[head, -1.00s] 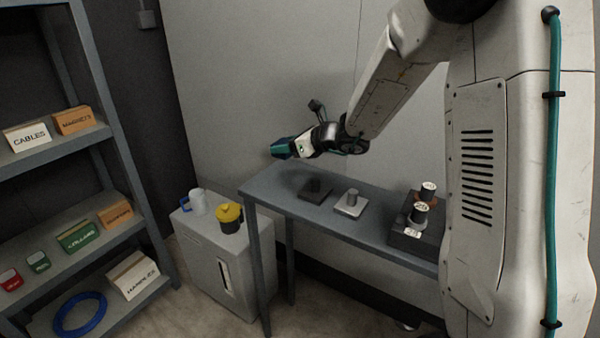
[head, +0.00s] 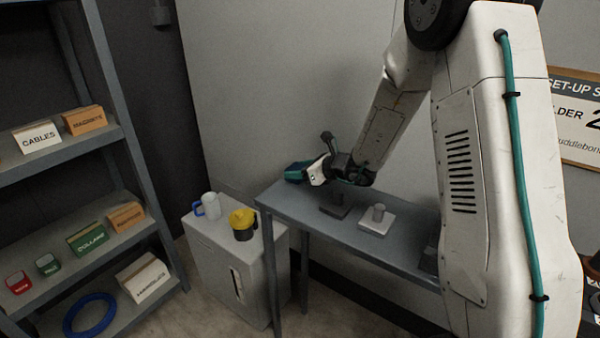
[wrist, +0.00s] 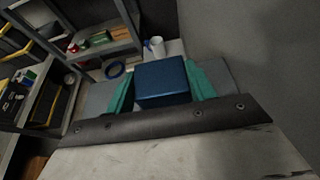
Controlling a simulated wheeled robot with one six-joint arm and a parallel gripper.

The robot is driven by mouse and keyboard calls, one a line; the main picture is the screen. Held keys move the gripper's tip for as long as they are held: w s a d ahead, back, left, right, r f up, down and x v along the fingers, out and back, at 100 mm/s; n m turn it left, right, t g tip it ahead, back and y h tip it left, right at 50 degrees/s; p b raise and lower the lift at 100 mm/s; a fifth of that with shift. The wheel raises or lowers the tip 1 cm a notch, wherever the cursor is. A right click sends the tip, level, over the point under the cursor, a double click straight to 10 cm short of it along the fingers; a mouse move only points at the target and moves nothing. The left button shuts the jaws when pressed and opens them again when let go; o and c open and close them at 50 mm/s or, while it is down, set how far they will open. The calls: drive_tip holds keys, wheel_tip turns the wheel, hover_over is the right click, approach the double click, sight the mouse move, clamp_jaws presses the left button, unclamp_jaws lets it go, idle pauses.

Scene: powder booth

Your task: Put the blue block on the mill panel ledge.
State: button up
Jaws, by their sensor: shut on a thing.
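The blue block (wrist: 162,82) sits between the teal fingers of my gripper (wrist: 160,90) in the wrist view. My gripper is shut on it. In the head view my gripper (head: 298,171) is over the far left end of the grey-blue table and points left. The block shows there only as a small dark blue shape at the fingertips. I cannot make out a mill panel ledge in either view.
The grey-blue table (head: 290,205) carries a dark plate (head: 334,210) and a pale plate (head: 376,222), each with a peg. A grey cabinet (head: 236,275) holds a blue-handled mug and a yellow-topped pot (head: 243,224). A labelled shelf unit (head: 110,130) stands left. A sign (head: 575,115) hangs right.

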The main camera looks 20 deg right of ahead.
drive_tip(key=shift+f, duration=0.35)
drive_tip(key=shift+f, duration=0.15)
drive_tip(key=o, duration=1.2)
